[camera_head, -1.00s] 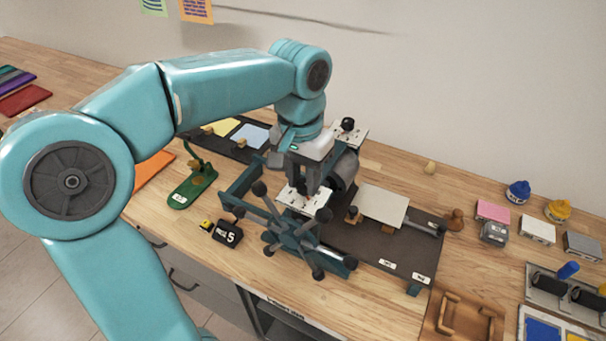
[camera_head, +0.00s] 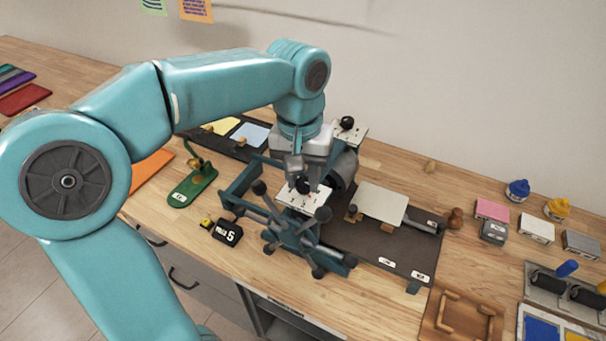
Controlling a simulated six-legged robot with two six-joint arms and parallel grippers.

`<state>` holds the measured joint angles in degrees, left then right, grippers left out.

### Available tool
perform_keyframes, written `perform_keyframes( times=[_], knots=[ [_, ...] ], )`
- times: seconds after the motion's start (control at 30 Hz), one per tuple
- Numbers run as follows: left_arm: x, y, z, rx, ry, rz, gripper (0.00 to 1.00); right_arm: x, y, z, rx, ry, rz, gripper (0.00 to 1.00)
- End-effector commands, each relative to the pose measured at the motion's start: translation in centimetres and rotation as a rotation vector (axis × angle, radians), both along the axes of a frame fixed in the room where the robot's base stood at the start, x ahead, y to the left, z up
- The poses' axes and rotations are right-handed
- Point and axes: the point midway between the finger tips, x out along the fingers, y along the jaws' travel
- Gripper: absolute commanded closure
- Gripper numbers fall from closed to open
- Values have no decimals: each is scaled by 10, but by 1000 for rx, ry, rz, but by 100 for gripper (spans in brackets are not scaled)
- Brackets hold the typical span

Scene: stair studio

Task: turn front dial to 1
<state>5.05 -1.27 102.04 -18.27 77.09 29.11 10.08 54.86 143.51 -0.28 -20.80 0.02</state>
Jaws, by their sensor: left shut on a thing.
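The front dial is a black knob (camera_head: 303,187) on a white marked plate (camera_head: 297,202), on top of the near end of the teal press. My left gripper (camera_head: 304,184) points down over this plate, its fingers shut on the knob. The fingers partly hide the knob and some of the plate's marks, so I cannot read where the dial points. A second black knob (camera_head: 347,123) on a white plate stands free at the back of the press. My right gripper is not in view.
A spoked handwheel (camera_head: 297,230) stands at the press's near side. A black block marked 5 (camera_head: 227,233) and a green stand (camera_head: 191,188) are to the left. A dark bed with a pale plate (camera_head: 377,203) extends right. Ink jars stand far right.

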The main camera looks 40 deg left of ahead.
Motion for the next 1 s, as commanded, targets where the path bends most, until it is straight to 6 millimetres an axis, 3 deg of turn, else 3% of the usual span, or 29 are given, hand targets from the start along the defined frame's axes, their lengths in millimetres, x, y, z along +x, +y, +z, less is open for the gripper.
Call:
perform_keyframes(
  times=[0.07,0.1,0.17,0.43,0.57,0.67,1.0],
  knots=[
    [2,1,3,3,-15,2,99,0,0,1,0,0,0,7],
    [2,1,3,4,-14,2,59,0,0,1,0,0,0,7],
    [2,1,3,3,-12,1,43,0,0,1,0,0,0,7],
    [1,1,2,1,-6,0,43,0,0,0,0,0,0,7],
    [1,1,11,1,-6,-1,43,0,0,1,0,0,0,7],
    [1,2,29,2,-9,-1,43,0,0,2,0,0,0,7],
    [-1,4,120,1,-11,-2,43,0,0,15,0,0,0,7]
  ],
)
